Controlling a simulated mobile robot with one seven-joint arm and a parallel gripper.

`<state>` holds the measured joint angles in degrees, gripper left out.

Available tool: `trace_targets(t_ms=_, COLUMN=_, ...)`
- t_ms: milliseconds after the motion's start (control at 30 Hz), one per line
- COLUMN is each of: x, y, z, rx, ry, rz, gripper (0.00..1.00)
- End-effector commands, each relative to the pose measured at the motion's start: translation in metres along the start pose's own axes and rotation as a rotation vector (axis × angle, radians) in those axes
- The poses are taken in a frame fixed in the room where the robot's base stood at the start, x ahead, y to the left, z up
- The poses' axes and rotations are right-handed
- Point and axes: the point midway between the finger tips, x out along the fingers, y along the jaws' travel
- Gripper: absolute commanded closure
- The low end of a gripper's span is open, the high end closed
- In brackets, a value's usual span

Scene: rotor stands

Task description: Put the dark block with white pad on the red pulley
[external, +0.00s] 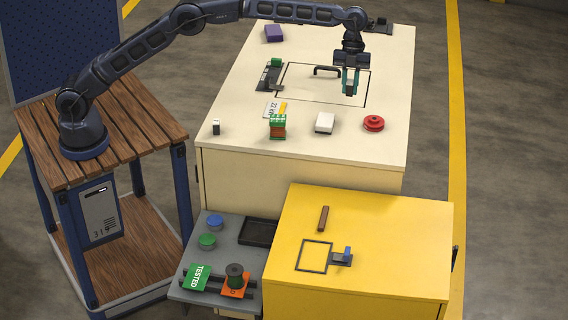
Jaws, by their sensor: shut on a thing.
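The red pulley (373,123) lies flat at the front right of the cream bench top, with nothing on it. A small dark and white block (216,127) stands at the bench's front left corner; it looks like the dark block with white pad. My gripper (350,88) points down above the right part of the bench, behind the pulley and apart from it.
A black handle (327,70) lies inside a square outline. A lower yellow cabinet (400,225) stands in front.

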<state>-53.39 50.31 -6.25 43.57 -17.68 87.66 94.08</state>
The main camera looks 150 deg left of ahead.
Motion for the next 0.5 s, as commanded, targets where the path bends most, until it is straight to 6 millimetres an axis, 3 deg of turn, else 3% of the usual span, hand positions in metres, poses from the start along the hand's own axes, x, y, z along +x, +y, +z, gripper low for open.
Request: trace_targets(t_ms=500, x=-0.034, y=-0.043, z=0.059, rx=-0.728, ry=0.000, rz=-0.304, gripper=1.00)
